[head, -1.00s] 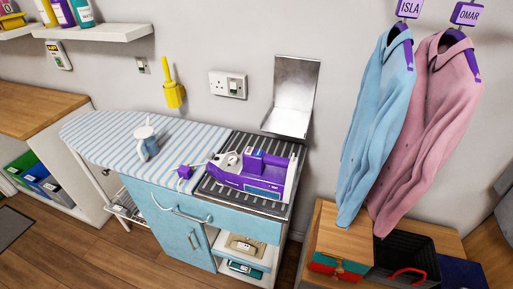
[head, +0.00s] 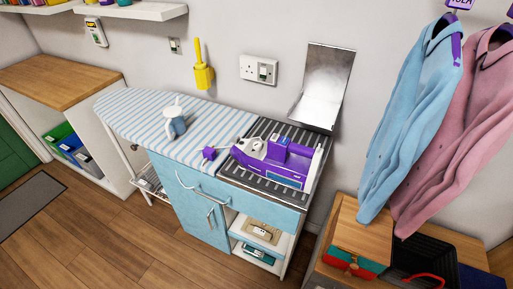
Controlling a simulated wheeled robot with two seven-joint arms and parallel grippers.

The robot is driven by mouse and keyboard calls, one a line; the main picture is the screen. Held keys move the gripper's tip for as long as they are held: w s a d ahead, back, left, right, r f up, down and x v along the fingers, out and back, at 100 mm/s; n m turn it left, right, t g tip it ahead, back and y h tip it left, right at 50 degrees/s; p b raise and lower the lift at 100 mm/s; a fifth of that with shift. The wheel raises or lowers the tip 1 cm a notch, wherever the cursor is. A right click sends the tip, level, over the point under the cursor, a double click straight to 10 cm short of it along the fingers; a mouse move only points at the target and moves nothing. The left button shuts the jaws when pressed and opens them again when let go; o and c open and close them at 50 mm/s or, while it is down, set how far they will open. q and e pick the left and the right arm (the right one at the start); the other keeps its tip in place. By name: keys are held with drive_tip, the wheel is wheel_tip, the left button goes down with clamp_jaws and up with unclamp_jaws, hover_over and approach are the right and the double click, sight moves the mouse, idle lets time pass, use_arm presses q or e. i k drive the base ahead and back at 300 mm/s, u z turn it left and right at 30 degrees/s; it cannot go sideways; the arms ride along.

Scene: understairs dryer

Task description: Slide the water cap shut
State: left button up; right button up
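A purple and white iron (head: 272,160) lies on the dark ribbed rest at the right end of the ironing station. Its water cap is too small to make out clearly; a small pale round part shows on the iron's top left. A purple plug (head: 209,153) on a cord lies just left of the iron. A white and blue jug (head: 175,122) stands on the striped board. Neither of my grippers is in view.
The striped ironing board (head: 135,105) tops a blue cabinet (head: 200,205). A metal plate (head: 325,85) stands upright behind the rest. A wall socket (head: 259,69) is above. Shirts (head: 415,120) hang at right over a wooden unit (head: 345,220). Wooden floor in front is clear.

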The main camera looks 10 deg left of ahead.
sight(235, 139)
drive_tip(key=z, duration=1.85)
drive_tip(key=k, duration=1.1)
drive_tip(key=u, duration=0.65)
